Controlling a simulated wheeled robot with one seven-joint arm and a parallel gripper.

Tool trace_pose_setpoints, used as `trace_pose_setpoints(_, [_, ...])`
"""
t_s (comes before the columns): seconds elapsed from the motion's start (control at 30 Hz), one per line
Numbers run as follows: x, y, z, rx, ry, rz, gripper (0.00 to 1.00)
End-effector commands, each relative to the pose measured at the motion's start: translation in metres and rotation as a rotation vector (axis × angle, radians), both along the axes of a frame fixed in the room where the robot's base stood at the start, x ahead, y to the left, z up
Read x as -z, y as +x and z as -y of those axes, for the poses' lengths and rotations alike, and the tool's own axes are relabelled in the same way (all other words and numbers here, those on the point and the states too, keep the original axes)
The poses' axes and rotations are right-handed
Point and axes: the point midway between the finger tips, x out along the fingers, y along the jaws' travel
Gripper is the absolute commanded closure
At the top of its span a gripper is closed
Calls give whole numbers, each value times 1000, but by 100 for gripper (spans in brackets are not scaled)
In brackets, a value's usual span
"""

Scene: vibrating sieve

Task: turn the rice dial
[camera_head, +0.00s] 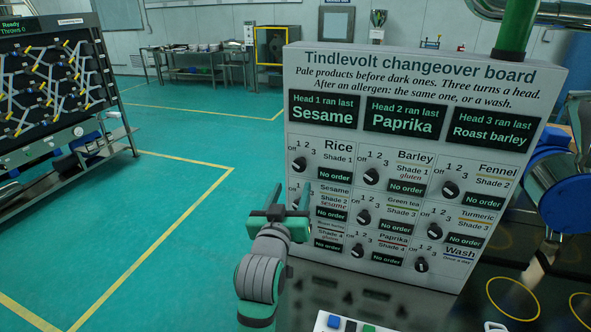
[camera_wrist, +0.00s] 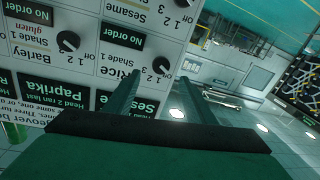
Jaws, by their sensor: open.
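The rice dial (camera_head: 299,164) is a dark round knob at the top left of the white changeover board (camera_head: 420,62). "Off", 1, 2 and 3 are printed around it, and its display reads "No order". In the wrist view the board appears upside down, and the rice dial (camera_wrist: 161,66) shows between my two finger ends. My gripper (camera_head: 289,199) is open and empty, below the rice dial in the head view. It covers part of the board's left edge and the sesame dial there. In the wrist view my fingers (camera_wrist: 162,78) stand apart around the dial's place; contact cannot be told.
The barley dial (camera_head: 371,176) and fennel dial (camera_head: 450,189) sit to the right, with more dials below. A dark glossy surface (camera_head: 350,295) lies in front of the board. A blue machine (camera_head: 560,185) stands at right.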

Motion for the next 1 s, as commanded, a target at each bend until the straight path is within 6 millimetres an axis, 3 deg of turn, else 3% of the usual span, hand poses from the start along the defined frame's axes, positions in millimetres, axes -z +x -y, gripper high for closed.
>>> trace_pose_setpoints(0.17, [-4, 12, -4, -6, 5, -1, 50])
trace_pose_setpoints(0.7, [-3, 94, 8, -11, 4, 0, 50])
trace_pose_setpoints(1.0, [-3, 107, 13, -8, 4, 1, 50])
